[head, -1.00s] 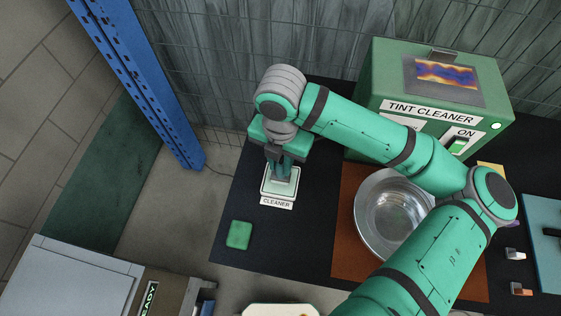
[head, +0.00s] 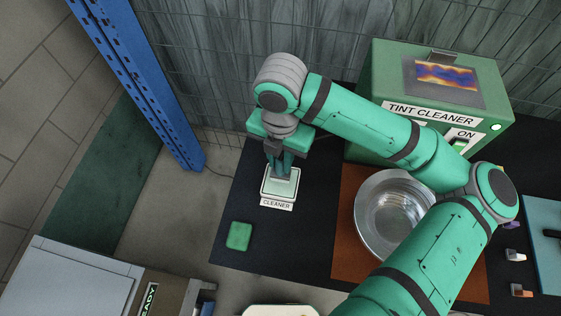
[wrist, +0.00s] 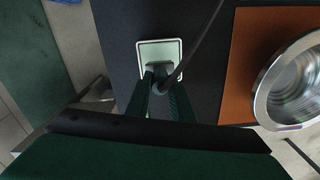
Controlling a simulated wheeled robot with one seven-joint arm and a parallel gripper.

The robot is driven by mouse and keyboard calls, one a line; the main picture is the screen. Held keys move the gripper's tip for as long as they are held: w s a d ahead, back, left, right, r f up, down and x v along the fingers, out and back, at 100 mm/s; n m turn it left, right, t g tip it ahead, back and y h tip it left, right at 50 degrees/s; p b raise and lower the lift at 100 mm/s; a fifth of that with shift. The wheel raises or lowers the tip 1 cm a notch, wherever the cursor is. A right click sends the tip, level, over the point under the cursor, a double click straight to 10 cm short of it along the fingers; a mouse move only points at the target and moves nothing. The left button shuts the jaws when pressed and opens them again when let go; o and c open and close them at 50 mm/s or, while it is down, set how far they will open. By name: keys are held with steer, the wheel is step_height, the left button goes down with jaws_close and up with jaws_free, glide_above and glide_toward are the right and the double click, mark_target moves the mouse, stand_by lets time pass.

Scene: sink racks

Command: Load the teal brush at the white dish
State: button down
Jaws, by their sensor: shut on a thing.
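The white dish (head: 268,189) lies on the black worktop with a CLEANER label at its front edge. It also shows in the wrist view (wrist: 178,47). My gripper (head: 284,169) points down over the dish's back part, its fingers closed around a narrow thing. In the wrist view my gripper (wrist: 160,80) overlaps the dish's near edge. The held thing, apparently the brush (wrist: 198,45), shows as a thin dark handle slanting up to the right, with a grey end between the fingertips. Most of it is hidden, and I cannot tell whether it touches the dish.
A green sponge-like block (head: 239,235) lies front left of the dish. A metal bowl (head: 372,225) stands on a brown mat (head: 343,240) to the right. The green TINT CLEANER machine (head: 385,75) stands behind, its switch labelled ON. Bare worktop lies around the dish.

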steer(key=shift+r, duration=2.25)
steer(key=shift+d, duration=0.1)
